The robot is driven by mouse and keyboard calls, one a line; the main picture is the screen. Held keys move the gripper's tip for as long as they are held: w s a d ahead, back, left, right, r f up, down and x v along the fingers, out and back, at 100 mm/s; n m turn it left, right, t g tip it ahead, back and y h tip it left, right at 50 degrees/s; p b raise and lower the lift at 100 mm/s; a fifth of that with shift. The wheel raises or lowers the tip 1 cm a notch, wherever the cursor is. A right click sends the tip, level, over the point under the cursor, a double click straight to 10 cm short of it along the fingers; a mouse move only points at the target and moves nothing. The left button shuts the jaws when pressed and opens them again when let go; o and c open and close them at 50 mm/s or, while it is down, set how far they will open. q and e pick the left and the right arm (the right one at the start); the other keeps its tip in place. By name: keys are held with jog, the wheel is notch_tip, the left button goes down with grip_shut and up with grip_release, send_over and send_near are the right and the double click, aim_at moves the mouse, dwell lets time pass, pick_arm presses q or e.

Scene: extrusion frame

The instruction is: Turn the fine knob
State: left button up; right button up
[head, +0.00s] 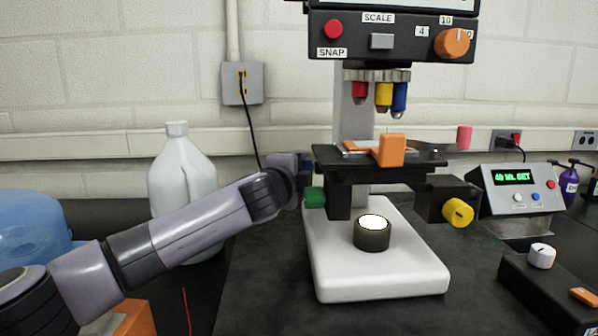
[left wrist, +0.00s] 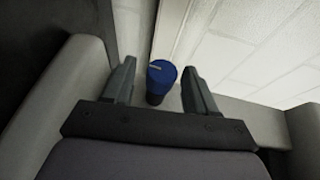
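A microscope stands on a white base (head: 375,270). A dark blue knob (left wrist: 160,82) with a pale mark shows in the left wrist view between the two fingers of my left gripper (left wrist: 160,88). The gripper is open, with a gap on each side of the knob. In the head view this gripper (head: 304,170) is at the left side of the stage and mostly hidden by its own arm. A green knob (head: 315,197) sits just below it, and a yellow knob (head: 458,212) is on the right. No label shows which is fine. My right gripper is out of view.
A white jug (head: 181,170) stands behind my left arm. The stage (head: 335,160) carries an orange block (head: 391,150). A display unit (head: 518,190) and a dark box with a white dial (head: 542,256) are on the right. The bench in front of the base is clear.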

pick_arm(q)
jog(key=shift+s+a, duration=0.1)
dwell(0.3)
jog(key=v, duration=0.7)
jog(key=shift+b, duration=0.45)
